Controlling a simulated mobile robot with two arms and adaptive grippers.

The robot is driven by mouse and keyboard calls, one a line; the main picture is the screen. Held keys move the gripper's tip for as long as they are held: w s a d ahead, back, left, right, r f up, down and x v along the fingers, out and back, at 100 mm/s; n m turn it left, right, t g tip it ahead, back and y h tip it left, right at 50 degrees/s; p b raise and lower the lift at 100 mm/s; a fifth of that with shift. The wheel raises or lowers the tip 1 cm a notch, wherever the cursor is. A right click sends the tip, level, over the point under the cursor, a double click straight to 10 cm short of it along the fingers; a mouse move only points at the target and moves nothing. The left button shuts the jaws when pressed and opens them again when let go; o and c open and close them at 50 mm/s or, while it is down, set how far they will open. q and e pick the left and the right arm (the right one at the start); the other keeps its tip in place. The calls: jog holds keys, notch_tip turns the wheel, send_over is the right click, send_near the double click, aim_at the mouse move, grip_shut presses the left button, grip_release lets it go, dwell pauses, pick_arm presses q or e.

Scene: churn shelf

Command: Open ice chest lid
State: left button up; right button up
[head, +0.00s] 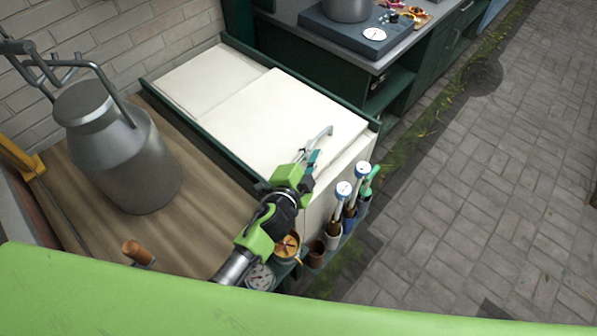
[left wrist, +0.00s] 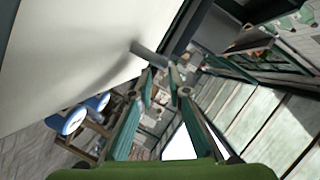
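The ice chest (head: 341,187) is a white box in a dark green frame. Its white lid (head: 285,110) lies flat and shut on top. A curved metal handle (head: 321,133) sits near the lid's front right edge; in the left wrist view the handle (left wrist: 150,54) shows just ahead of the fingertips. My left gripper (head: 313,159) is right at the handle, its teal fingers apart. In the left wrist view, the left gripper (left wrist: 161,74) shows a gap between its tips; firm contact with the handle cannot be made out. My right gripper is not in view.
A metal milk can (head: 125,155) stands on the wooden counter (head: 190,235) left of the chest. A green bench with a scale (head: 355,35) stands behind.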

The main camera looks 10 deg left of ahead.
pick_arm(q)
jog(key=shift+p+v, duration=0.55)
jog(key=shift+v, duration=1.85)
jog(key=shift+p+v, duration=0.3)
jog(key=shift+v, duration=2.25)
jog(key=shift+o, duration=0.4)
jog(key=shift+r, duration=0.1)
